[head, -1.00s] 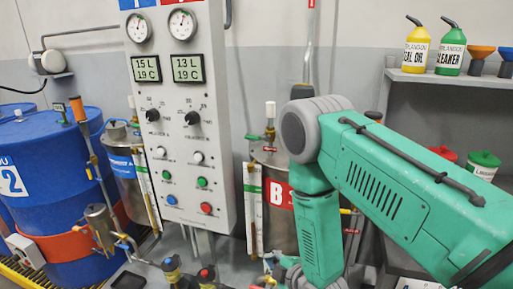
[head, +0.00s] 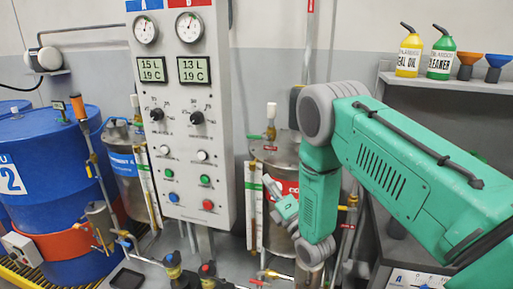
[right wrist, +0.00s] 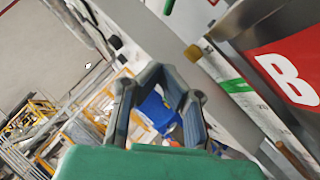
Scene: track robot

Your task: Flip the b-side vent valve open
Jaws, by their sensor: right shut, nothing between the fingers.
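The B-side tank (head: 285,155) is a silver drum with a red label, partly hidden behind my right arm. The red B label (right wrist: 288,72) shows large at the right of the right wrist view. A fitting with a pale cap and a small green part (head: 270,122) stands on the tank's top; I cannot tell its valve position. My right gripper (head: 271,185) is in front of the tank's label, below that fitting. It also shows in the right wrist view (right wrist: 170,82), shut and empty, apart from the tank. My left gripper is not in view.
A control panel (head: 184,95) with gauges, displays and knobs stands left of the tank. Blue drums (head: 45,165) and the A-side tank (head: 124,160) are further left. Pipes and small valves (head: 207,270) run low in front. A shelf (head: 450,84) holds bottles at the right.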

